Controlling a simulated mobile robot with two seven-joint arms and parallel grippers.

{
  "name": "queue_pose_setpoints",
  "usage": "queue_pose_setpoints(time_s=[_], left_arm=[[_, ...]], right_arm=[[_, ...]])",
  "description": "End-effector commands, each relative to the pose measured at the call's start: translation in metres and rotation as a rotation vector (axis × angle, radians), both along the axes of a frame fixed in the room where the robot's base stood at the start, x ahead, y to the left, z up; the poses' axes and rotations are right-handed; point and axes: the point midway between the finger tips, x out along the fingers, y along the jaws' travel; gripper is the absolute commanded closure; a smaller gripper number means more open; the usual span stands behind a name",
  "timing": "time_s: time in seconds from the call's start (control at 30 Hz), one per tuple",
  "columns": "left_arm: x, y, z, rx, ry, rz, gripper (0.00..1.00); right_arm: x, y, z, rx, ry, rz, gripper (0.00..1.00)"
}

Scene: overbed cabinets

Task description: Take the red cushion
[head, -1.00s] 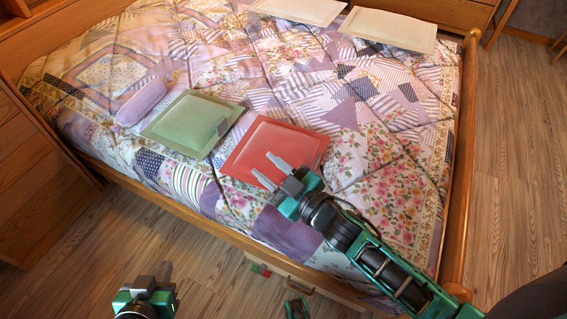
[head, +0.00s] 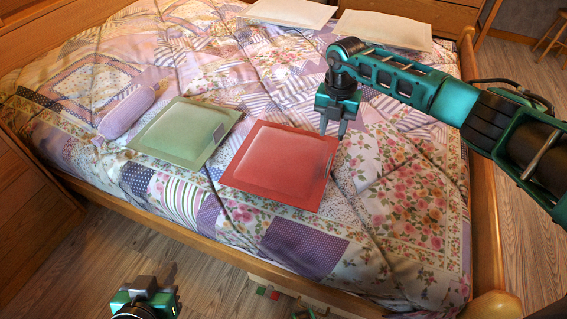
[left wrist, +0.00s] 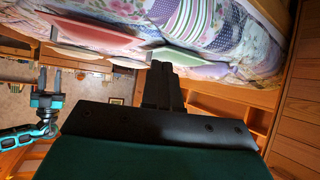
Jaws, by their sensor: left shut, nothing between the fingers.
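The red cushion (head: 279,166) lies flat on the patchwork bed, right of the green cushion (head: 185,131). My right gripper (head: 333,128) points down at the red cushion's upper right corner, its two fingers apart with nothing visibly held; whether it touches the cushion I cannot tell. My left gripper (head: 166,275) is shut and empty, low in front of the bed, well away from the cushions. Its dark closed fingers (left wrist: 162,84) show in the left wrist view, where the red cushion (left wrist: 100,36) and my right gripper (left wrist: 58,78) also appear.
A lilac bolster (head: 127,112) lies left of the green cushion. Two pale cushions (head: 288,12) (head: 384,30) lie at the far side of the bed. The wooden bed rail (head: 190,232) runs along the near edge, with floor (head: 75,270) in front.

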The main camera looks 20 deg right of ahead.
Motion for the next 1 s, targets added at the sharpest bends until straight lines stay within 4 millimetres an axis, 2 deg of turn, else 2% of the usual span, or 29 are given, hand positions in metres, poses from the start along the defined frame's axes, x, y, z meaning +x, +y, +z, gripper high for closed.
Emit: queue_pose_setpoints(time_s=[0.3,0.57,0.8,1.0], left_arm=[[0.001,0.000,-0.020,0.000,-0.001,0.000,1.00],[-0.002,0.000,-0.030,0.000,0.007,0.001,1.00],[-0.004,-0.002,-0.046,-0.003,0.026,-0.004,1.00],[-0.001,-0.007,-0.038,-0.018,0.013,-0.005,1.00]], right_arm=[[0.000,-0.001,-0.058,-0.007,0.004,-0.003,0.64],[0.000,-0.002,-0.079,-0.005,0.003,-0.001,0.64],[-0.001,-0.007,-0.116,-0.005,0.002,-0.001,0.64],[0.000,-0.007,-0.126,-0.004,0.001,0.000,0.64]])
